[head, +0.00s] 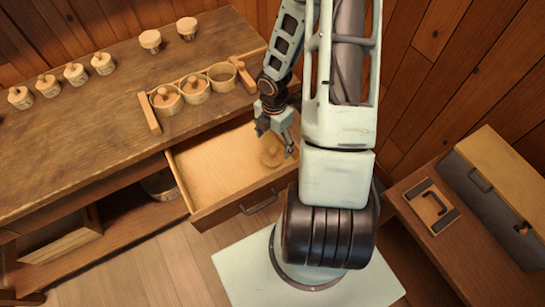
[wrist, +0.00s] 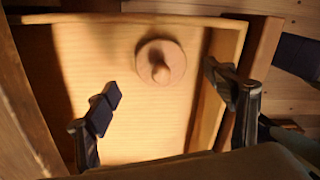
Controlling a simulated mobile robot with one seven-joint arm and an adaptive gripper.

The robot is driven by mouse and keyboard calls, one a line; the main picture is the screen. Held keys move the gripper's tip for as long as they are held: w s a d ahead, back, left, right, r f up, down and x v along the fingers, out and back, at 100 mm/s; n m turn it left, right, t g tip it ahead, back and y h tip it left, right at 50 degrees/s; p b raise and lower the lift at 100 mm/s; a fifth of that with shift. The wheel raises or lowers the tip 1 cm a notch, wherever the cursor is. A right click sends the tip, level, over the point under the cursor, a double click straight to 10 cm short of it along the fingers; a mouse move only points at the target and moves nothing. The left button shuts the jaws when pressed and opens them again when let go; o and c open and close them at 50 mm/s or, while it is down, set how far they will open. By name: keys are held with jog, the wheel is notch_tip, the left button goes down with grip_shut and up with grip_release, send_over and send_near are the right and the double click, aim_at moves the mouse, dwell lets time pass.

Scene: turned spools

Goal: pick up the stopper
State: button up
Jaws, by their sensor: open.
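The stopper (wrist: 160,63) is a round light-wood disc with a knob on top. It lies on the floor of the open drawer (wrist: 60,110), towards the far wall in the wrist view. In the head view the stopper (head: 271,156) shows at the drawer's right side, just beside my gripper (head: 275,135). In the wrist view my gripper (wrist: 165,95) is open and empty, with its two dark fingers apart. The stopper lies beyond the fingertips, between their lines and nearer the right finger. It does not appear to touch either finger.
The drawer (head: 205,208) is pulled out below the workbench (head: 110,115). A wooden rack with several round cups (head: 222,77) stands at the bench's front edge. Several stoppered pots (head: 75,73) stand further back. A side table with a chest (head: 500,190) is at right.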

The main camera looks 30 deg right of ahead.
aim_at(272, 149)
jog(key=f, duration=0.5)
jog(key=shift+s+a+f+b, duration=0.1)
jog(key=shift+a+f+b, duration=0.1)
jog(key=shift+a+b, duration=0.15)
jog(key=shift+d+f, duration=0.1)
jog(key=shift+f, duration=0.5)
jog(key=c, duration=1.3)
